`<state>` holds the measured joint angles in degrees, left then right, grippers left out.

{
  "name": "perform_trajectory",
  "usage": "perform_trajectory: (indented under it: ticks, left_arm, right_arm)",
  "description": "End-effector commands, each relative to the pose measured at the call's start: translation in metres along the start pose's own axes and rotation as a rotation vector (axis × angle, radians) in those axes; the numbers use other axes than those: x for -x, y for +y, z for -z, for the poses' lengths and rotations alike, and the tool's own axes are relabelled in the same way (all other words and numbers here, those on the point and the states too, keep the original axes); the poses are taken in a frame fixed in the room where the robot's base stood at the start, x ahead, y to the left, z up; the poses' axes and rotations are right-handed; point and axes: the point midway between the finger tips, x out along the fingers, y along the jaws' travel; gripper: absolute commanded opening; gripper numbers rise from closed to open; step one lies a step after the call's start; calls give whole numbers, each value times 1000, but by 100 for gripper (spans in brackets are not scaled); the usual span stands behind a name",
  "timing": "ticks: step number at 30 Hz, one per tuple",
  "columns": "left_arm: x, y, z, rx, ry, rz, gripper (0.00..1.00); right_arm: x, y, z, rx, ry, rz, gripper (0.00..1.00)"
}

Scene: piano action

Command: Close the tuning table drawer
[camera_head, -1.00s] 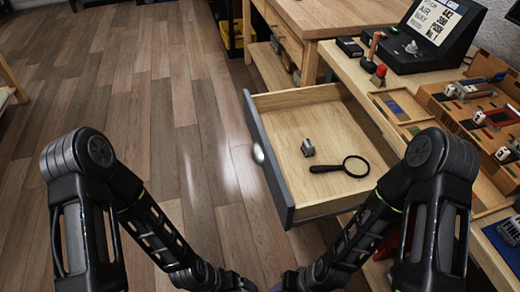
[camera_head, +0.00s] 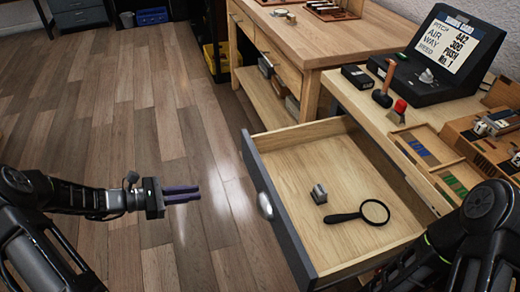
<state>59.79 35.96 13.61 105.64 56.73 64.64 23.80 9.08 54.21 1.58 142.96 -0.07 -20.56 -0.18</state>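The tuning table drawer (camera_head: 339,161) is pulled out, with a dark front panel (camera_head: 277,212) and a round metal knob (camera_head: 265,205) facing left. Inside lie a small grey metal part (camera_head: 319,194) and a black magnifying glass (camera_head: 359,212). My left gripper (camera_head: 199,194) is left of the drawer front, apart from the knob, its two dark purple fingers pointing right toward it. The fingers lie close together and hold nothing visible; their exact gap is unclear. My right arm covers the lower right corner near the drawer; its gripper is out of view.
The tuning table top (camera_head: 365,106) holds a display device (camera_head: 439,58), a hammer (camera_head: 384,85), a red-topped item (camera_head: 398,112) and wooden trays (camera_head: 437,160). Another wooden bench (camera_head: 300,46) stands behind. The wooden floor left of the drawer is clear.

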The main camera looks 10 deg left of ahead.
Motion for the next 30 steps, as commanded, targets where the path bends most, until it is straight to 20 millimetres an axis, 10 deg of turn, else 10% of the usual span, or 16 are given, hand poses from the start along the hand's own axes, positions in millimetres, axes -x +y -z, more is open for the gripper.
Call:
perform_trajectory:
  ticks: [6, 30]
  left_arm:
    - [13, 9, -70, 110, -277, 17, 0]
    - [-21, 4, -83, 127, -293, 36, 0]
  right_arm:
    - [0, 0, 0, 0, -1, 0, 50]
    - [-5, 2, 0, -1, 0, 0, 50]
